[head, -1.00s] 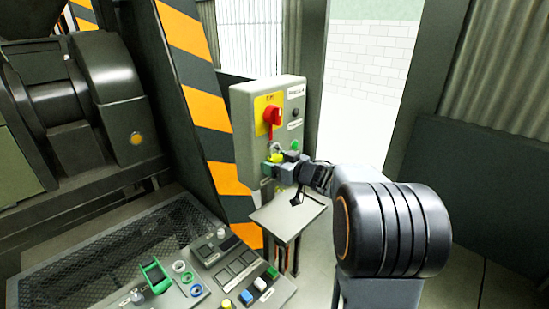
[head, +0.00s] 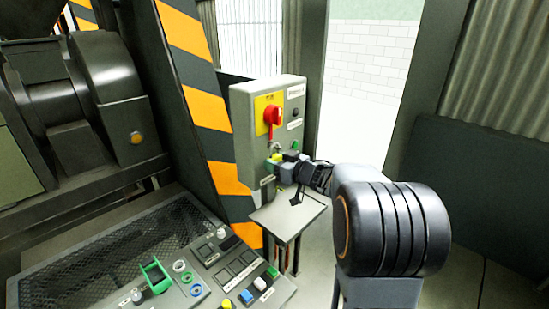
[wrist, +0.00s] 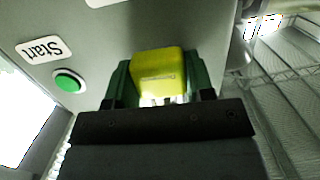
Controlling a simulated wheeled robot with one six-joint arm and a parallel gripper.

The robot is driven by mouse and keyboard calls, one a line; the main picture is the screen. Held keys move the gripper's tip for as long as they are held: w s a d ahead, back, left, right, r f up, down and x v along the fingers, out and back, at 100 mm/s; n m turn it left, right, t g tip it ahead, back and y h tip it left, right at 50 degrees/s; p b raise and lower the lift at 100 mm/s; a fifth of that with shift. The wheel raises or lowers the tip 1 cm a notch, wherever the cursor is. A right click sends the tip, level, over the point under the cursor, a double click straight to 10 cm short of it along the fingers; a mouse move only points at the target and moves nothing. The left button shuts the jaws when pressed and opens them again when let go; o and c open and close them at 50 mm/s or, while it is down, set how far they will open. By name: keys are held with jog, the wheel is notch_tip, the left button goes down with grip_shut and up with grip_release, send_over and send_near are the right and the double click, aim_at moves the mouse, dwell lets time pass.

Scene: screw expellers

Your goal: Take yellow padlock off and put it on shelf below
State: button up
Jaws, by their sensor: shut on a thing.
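The yellow padlock (wrist: 158,75) sits between the green-tipped fingers of my gripper (wrist: 160,88), which is shut on it. In the head view the padlock (head: 277,158) is a small yellow patch at the lower front of the grey control box (head: 250,120), just below the red rotary switch (head: 272,116). My gripper (head: 281,163) covers part of it there. I cannot tell whether the shackle is still through anything.
A green Start button (wrist: 69,81) is on the box face beside my gripper. A sloped console (head: 240,275) with several buttons and a green guard (head: 156,275) stands at the lower left. A striped orange and black post (head: 205,90) rises left of the box.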

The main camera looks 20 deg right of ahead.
jog(key=shift+r+p, duration=0.75)
jog(key=shift+p, duration=0.1)
jog(key=shift+s+d, duration=0.1)
dwell(0.5)
jog(key=f+p+v, duration=0.1)
jog(key=p+v, duration=0.1)
jog(key=v, duration=0.5)
jog(key=shift+s, duration=0.15)
dwell(0.9)
dwell(0.4)
